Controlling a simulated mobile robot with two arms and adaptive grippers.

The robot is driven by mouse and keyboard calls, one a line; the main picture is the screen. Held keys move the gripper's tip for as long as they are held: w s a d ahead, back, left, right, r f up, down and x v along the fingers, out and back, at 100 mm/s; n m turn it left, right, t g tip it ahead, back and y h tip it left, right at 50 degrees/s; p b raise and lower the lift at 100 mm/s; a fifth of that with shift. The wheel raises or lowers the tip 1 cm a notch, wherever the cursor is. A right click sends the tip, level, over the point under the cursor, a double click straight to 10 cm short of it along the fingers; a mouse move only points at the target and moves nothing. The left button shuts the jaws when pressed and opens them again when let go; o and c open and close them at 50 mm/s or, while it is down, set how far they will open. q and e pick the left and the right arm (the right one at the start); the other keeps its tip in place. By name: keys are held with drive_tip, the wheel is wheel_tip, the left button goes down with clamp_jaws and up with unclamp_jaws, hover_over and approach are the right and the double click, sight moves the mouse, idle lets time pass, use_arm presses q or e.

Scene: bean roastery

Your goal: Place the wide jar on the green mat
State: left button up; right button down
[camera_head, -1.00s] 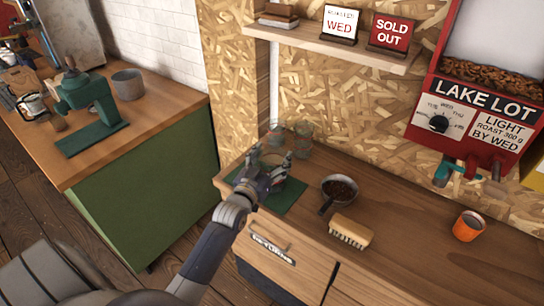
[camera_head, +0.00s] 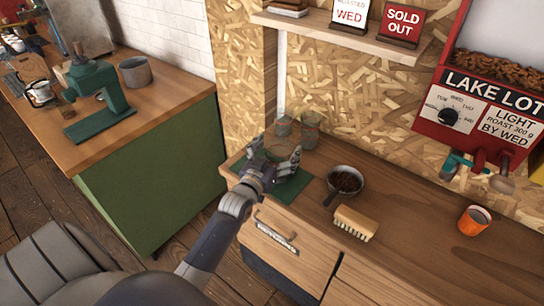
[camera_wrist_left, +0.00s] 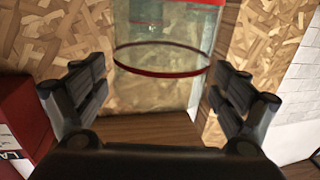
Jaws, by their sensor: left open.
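The green mat (camera_head: 293,189) lies on the left end of the wooden counter. My left gripper (camera_head: 276,155) is over it with its fingers open, covering part of it. A clear glass jar (camera_head: 279,151), apparently the wide jar, shows between the fingers, at the mat, mostly hidden in the head view. In the left wrist view the glass jar (camera_wrist_left: 160,32) with red bands stands between my two open fingers (camera_wrist_left: 160,95). I cannot tell whether a finger touches it. My right gripper is not in view.
Two clear glass jars, one left (camera_head: 283,126) and one right (camera_head: 311,127), stand just behind the mat. A shelf (camera_head: 340,33) hangs above.

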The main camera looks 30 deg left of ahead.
use_arm(q)
drive_tip(key=s+d+b, duration=0.1)
drive_tip(key=s+b, duration=0.1)
drive_tip(key=s, duration=0.9)
drive_tip(key=shift+s+d, duration=0.2)
drive_tip(key=shift+s, duration=0.2)
